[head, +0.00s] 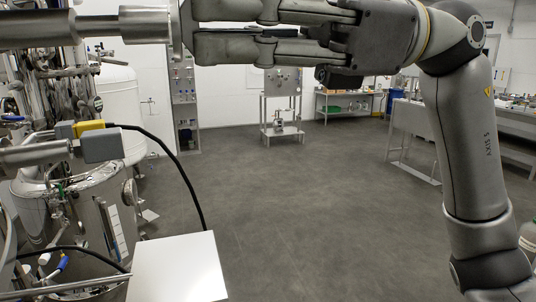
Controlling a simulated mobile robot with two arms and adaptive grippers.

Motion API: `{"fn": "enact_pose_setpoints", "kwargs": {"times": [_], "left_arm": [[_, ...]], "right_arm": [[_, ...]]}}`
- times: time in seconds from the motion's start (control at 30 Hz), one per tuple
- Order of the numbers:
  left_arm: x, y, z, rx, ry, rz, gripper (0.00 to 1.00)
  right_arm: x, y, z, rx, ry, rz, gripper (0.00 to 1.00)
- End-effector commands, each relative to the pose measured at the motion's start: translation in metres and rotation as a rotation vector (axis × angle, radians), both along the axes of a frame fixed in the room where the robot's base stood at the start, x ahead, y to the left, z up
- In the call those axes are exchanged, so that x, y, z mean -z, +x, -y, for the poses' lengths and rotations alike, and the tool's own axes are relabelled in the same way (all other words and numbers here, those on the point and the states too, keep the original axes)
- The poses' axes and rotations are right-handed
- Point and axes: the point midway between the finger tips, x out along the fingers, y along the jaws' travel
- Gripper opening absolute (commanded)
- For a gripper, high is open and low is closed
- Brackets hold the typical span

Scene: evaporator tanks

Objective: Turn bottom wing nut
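My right gripper (192,28) reaches in from the right along the top edge. Its two fingers point left, one above the other, with a narrow gap between them. The fingertips are at the end of a horizontal metal cylinder (143,24), where a thin metal piece (176,32) stands. I cannot tell whether this piece is the bottom wing nut, nor whether the fingers touch it or grip it. The upper finger is partly cut off by the frame. No wing nut shows clearly. My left gripper is not in view.
Steel tanks (75,215) with pipes and valves crowd the left side. A grey box with a yellow connector (90,126) and a black cable (180,165) sits there. A white box (177,268) is at the bottom. The grey floor (310,200) in the middle is clear.

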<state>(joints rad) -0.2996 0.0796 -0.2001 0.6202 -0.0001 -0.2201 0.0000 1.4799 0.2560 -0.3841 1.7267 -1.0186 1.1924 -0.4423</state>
Motion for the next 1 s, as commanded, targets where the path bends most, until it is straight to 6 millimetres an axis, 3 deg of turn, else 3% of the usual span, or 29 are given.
{"fn": "enact_pose_setpoints", "kwargs": {"times": [0.2, 0.47, 0.73, 1.0], "left_arm": [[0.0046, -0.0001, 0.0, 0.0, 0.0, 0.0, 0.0], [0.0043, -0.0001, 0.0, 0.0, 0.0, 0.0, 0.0], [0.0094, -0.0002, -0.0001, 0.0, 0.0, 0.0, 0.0], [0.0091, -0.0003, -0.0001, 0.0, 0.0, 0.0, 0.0]], "right_arm": [[0.0001, 0.0001, 0.0001, 0.001, 0.044, 0.133, 0.0], [-0.0002, 0.0002, 0.0001, 0.001, 0.046, 0.14, 0.0], [0.0002, 0.0004, 0.0, 0.002, 0.1, 0.301, 0.0], [-0.0005, 0.0004, 0.0002, 0.002, 0.108, 0.328, 0.0]]}}
